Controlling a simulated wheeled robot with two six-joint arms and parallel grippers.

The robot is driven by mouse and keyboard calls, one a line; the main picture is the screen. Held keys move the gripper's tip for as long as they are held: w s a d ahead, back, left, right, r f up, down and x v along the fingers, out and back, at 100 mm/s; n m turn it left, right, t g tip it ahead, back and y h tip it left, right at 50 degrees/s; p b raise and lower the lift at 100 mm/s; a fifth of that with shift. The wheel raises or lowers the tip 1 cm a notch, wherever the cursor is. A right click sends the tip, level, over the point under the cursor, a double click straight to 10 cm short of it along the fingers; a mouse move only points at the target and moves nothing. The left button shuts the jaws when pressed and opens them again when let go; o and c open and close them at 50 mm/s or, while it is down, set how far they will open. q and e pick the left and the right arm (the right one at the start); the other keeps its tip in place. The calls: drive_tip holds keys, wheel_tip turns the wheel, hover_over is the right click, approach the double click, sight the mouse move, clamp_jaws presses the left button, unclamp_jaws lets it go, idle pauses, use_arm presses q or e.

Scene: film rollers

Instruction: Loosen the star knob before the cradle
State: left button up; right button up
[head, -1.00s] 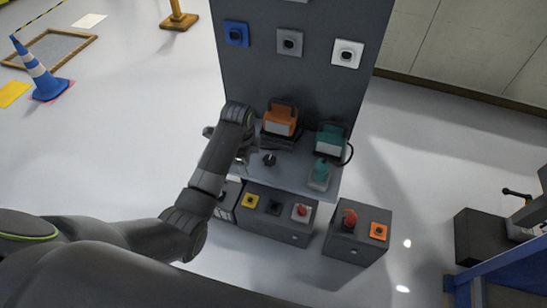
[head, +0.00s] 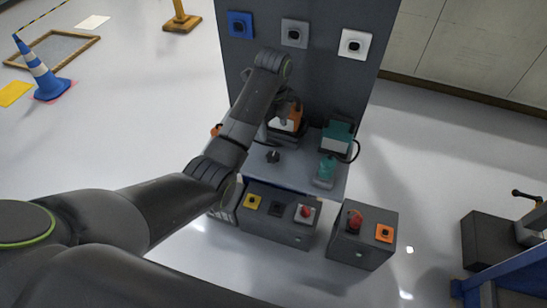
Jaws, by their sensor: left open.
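A small dark star knob (head: 272,156) stands on the grey shelf (head: 262,177), in front of an orange-and-white device (head: 297,122). This device sits at the back of the shelf, and the cradle under it is mostly hidden by my arm and gripper. My left gripper (head: 284,113) is open, above and behind the knob and overlapping the orange device in the picture. I cannot tell whether it touches the device. Its fingers are small and dark here. My right gripper is not in view.
A teal device (head: 338,137) and a smaller teal piece (head: 326,170) are right of the knob. A grey panel (head: 345,85) with square switches rises behind. Below are boxes with yellow, dark, red and orange controls (head: 384,233). A blue cone (head: 45,75) stands far left.

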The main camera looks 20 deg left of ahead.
sight(273, 156)
use_arm(q)
wheel_tip(273, 156, down, 11)
drive_tip(key=shift+f+p, duration=0.1)
drive_tip(key=shift+p, duration=0.25)
drive_tip(key=shift+f, duration=0.5)
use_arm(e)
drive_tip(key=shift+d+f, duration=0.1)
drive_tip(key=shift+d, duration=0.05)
use_arm(q)
drive_tip(key=c, duration=1)
drive_tip(key=shift+r, duration=0.1)
